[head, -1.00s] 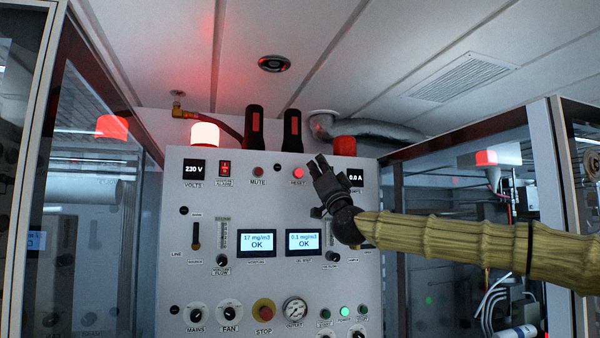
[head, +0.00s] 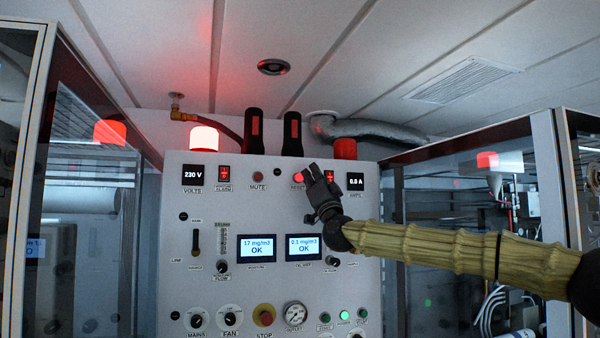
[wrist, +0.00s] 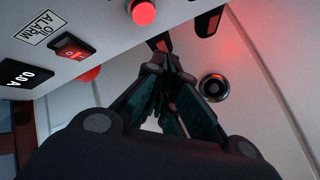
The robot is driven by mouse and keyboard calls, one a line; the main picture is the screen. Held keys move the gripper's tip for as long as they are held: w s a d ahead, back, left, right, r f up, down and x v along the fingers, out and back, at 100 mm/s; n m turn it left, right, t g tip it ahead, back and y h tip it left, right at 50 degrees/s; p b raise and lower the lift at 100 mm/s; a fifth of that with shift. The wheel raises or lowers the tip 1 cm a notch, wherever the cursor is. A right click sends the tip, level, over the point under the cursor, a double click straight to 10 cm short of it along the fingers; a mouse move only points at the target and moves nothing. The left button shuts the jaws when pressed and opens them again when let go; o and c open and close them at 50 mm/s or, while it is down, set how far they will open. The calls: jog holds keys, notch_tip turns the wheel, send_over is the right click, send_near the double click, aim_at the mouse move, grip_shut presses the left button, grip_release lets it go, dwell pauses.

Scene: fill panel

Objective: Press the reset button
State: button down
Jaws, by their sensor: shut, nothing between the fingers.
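The reset button (head: 298,177) is a round red lit button above the "RESET" label on the panel's upper row. It is partly beside my gripper (head: 312,168) in the head view, and my fingers overlap part of its label. In the wrist view the lit red button (wrist: 143,12) is at the top edge, and the shut fingertips of my gripper (wrist: 160,44) are a little below it in the picture. I cannot tell the exact distance from the panel face.
The panel (head: 200,280) also carries a mute button (head: 258,176), an oil alarm switch (wrist: 72,48) beside the reset button, two displays, and a red stop button (head: 265,316). Two black handles (head: 292,133) and red lamps stand on top. Glass cabinets flank the panel.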

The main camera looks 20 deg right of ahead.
aim_at(299, 177)
jog(key=shift+w, duration=1.65)
jog(key=shift+w+a, duration=0.15)
jog(key=shift+w, duration=0.75)
dwell(1.3)
jog(key=shift+s+b, duration=0.1)
jog(key=shift+b, duration=0.2)
jog(key=shift+s+b, duration=0.85)
